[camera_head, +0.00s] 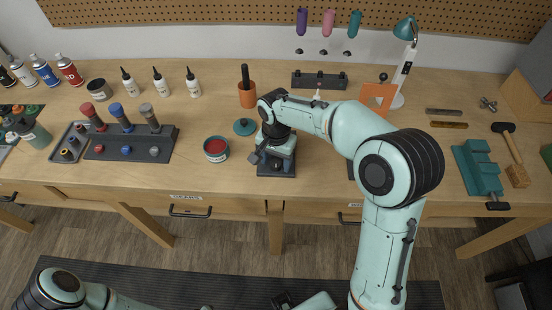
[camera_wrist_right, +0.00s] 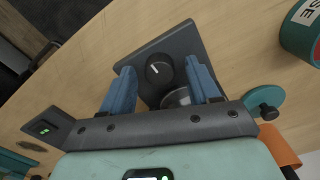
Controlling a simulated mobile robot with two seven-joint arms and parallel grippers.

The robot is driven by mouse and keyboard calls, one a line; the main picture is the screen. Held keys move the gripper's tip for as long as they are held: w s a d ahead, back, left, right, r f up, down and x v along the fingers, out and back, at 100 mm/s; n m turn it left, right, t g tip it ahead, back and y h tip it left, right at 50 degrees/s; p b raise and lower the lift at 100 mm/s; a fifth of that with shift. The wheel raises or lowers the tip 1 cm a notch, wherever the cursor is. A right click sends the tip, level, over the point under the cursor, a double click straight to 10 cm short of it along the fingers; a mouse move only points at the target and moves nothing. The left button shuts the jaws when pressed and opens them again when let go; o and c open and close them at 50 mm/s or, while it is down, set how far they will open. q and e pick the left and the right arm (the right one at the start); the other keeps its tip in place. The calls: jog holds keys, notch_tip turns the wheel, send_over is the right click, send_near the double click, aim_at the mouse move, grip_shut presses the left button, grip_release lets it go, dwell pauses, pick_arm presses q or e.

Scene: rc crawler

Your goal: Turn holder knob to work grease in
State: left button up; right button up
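The dark grey holder (camera_head: 276,184) stands near the table's front edge, largely covered by my right gripper (camera_head: 272,160). In the right wrist view the holder's plate (camera_wrist_right: 178,45) carries a round black knob (camera_wrist_right: 158,68) with a white pointer line. My right gripper (camera_wrist_right: 161,88) is open, its two blue fingers on either side of the knob, with gaps visible. A grey round part (camera_wrist_right: 177,97) shows between the fingers, partly hidden. The open grease tin (camera_head: 216,149), red inside, stands left of the holder. A dark part of my left arm's end (camera_head: 282,300) shows at the bottom edge; its fingers are unclear.
The green tin lid (camera_head: 245,127) lies behind the grease tin, near an orange cup (camera_head: 247,95). A dark rack of capped tools (camera_head: 130,142) is at left. A green vise (camera_head: 478,168) and hammer (camera_head: 510,145) are at right. The front edge is close.

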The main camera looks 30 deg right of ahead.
aim_at(276, 163)
pick_arm(q)
jog(key=shift+w+r+p, duration=0.45)
jog(key=shift+r+p, duration=0.05)
jog(key=shift+r, duration=0.1)
jog(key=shift+w+r+p, duration=0.4)
jog(key=shift+r+p, duration=0.05)
jog(key=shift+r, duration=0.15)
pick_arm(e)
notch_tip(276, 163, up, 13)
jog(key=shift+r, duration=0.2)
pick_arm(q)
jog(key=shift+s, duration=0.1)
